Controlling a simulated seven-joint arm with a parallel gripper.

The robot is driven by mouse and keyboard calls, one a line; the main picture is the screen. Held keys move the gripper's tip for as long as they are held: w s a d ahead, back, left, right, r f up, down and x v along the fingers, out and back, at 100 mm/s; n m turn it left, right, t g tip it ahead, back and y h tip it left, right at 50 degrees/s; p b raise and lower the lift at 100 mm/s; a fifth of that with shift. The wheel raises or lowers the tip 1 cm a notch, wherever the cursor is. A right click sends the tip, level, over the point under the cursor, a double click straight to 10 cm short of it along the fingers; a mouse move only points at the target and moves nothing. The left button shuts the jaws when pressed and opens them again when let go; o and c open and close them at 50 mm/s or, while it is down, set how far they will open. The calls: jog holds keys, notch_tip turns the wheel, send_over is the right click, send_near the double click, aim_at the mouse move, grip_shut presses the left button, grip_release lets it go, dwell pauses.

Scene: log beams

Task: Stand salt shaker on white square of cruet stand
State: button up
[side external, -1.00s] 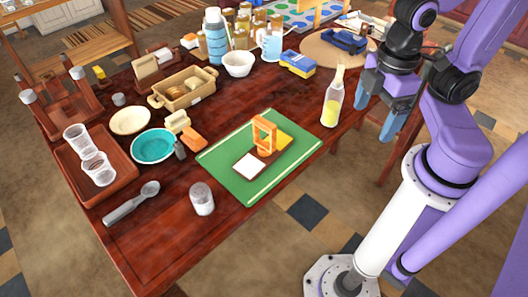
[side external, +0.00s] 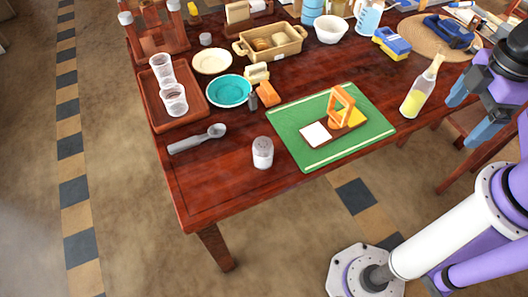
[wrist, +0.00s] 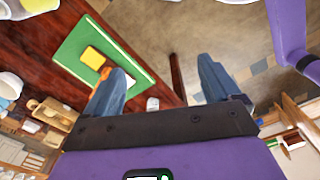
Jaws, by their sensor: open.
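The salt shaker (side external: 262,152), clear with a grey top and pale contents, stands upright near the table's front edge. The cruet stand has a brown base, an orange handle (side external: 342,104), a bare white square (side external: 315,134) and a yellow square (side external: 356,117). It sits on a green mat, right of the shaker. My gripper (side external: 468,112) is open and empty, off the table's right side and far from the shaker.
The green mat (side external: 289,127) lies under the stand. A bottle with yellow liquid (side external: 418,93) stands between my gripper and the mat. A scoop (side external: 197,139), a teal bowl (side external: 229,91) and a small dark object (side external: 252,102) lie left of the mat. Table around the shaker is clear.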

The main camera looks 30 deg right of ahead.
jog(key=shift+a, duration=0.1)
jog(key=shift+c, duration=0.2)
jog(key=m, duration=2.2)
send_over(266, 143)
notch_tip(266, 143, down, 12)
notch_tip(266, 143, down, 12)
jog(key=shift+r, duration=0.1)
jog(key=shift+w+a+f, duration=0.1)
jog(key=shift+a+f, duration=0.05)
jog(key=shift+f, duration=1.3)
jog(key=shift+a+f, duration=0.15)
jog(key=shift+f, duration=1.3)
jog(key=c, duration=1.2)
jog(key=shift+r, duration=0.2)
